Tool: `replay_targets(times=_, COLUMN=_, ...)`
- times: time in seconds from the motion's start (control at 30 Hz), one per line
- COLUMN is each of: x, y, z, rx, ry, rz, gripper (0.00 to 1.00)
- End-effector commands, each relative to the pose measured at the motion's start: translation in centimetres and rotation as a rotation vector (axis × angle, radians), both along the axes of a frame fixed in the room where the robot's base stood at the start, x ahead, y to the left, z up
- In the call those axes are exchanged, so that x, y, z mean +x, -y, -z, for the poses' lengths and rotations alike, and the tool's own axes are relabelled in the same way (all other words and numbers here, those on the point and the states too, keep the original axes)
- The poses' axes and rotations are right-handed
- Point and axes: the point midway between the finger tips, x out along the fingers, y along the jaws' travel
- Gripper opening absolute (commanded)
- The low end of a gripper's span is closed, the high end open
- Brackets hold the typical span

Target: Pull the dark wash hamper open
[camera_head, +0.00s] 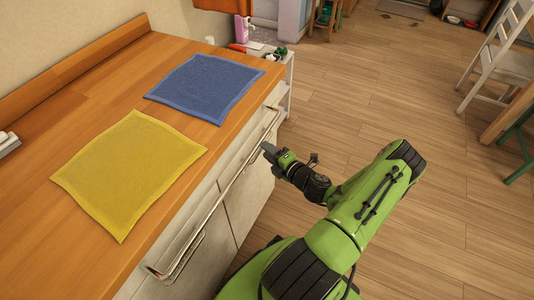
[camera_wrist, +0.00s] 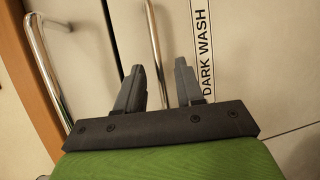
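The dark wash hamper's pale front (camera_wrist: 255,60) fills the right of the wrist view, with a black-on-white "DARK WASH" label (camera_wrist: 205,45). A metal bar handle (camera_wrist: 153,40) runs beside the label. My gripper (camera_wrist: 159,66) is open, and the handle shows in the gap between its two dark fingers. I cannot tell whether either finger touches the bar. In the head view my gripper (camera_head: 268,148) is at the cabinet front, below the counter edge. The hamper's handle is hard to make out there. The hamper front looks closed in the wrist view.
A long metal rail (camera_head: 236,176) runs along the wooden counter (camera_head: 120,75); a metal bar also shows at left in the wrist view (camera_wrist: 45,70). Blue (camera_head: 205,87) and yellow cloths (camera_head: 128,170) lie on the counter.

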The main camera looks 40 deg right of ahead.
Motion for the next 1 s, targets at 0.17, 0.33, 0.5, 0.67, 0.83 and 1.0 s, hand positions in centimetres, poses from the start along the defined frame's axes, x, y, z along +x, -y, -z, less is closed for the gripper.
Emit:
replay_targets(times=0.17, x=1.23, y=0.06, z=0.22, rx=0.0, ry=0.0, rz=0.0, gripper=0.37)
replay_targets(times=0.33, x=1.24, y=0.07, z=0.15, rx=0.0, ry=0.0, rz=0.0, gripper=0.37)
replay_targets(times=0.5, x=1.21, y=0.06, z=0.14, rx=0.0, ry=0.0, rz=0.0, gripper=0.16)
replay_targets(times=0.67, x=1.2, y=0.06, z=0.15, rx=0.0, ry=0.0, rz=0.0, gripper=0.0)
replay_targets(times=0.83, x=1.19, y=0.06, z=0.16, rx=-0.001, ry=0.0, rz=0.0, gripper=0.0)
replay_targets(times=1.0, x=1.19, y=0.06, z=0.18, rx=-0.001, ry=-0.001, rz=0.0, gripper=0.0)
